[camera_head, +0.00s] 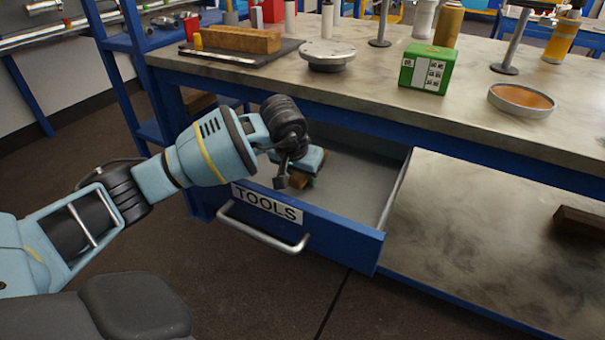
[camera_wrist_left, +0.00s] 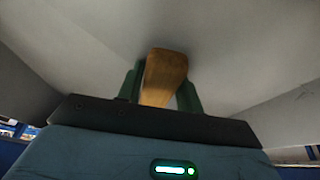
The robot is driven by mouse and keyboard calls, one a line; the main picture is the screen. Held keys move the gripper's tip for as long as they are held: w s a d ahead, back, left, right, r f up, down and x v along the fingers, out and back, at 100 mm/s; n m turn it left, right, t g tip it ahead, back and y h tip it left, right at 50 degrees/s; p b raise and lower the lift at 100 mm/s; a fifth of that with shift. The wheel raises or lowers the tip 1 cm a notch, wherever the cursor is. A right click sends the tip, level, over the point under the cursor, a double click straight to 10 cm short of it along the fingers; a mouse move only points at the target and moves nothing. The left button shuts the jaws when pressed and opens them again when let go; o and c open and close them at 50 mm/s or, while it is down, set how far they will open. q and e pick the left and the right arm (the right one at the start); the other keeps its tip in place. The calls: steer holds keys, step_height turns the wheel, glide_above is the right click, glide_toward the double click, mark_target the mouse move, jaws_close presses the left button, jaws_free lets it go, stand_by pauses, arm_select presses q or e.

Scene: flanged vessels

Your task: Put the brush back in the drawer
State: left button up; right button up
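The open drawer (camera_head: 345,235) has a blue front marked TOOLS and a bar handle. My left gripper (camera_head: 305,180) is inside it, low over the grey floor at its left. Its green fingers (camera_wrist_left: 160,85) are closed about the wooden body of the brush (camera_wrist_left: 164,72), which shows in the left wrist view against the drawer's grey inside. Bristles cannot be made out. Whether the brush touches the drawer floor is unclear. My right gripper is not in view.
The workbench top (camera_head: 400,110) above holds a green box (camera_head: 427,68), a flanged disc (camera_head: 328,55), a round dish (camera_head: 521,100) and a wooden block (camera_head: 237,39). The bench edge overhangs the drawer's back. The drawer's right half is clear. A lower shelf (camera_head: 480,240) lies to the right.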

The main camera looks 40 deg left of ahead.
arm_select(q)
steer(key=o, duration=0.3)
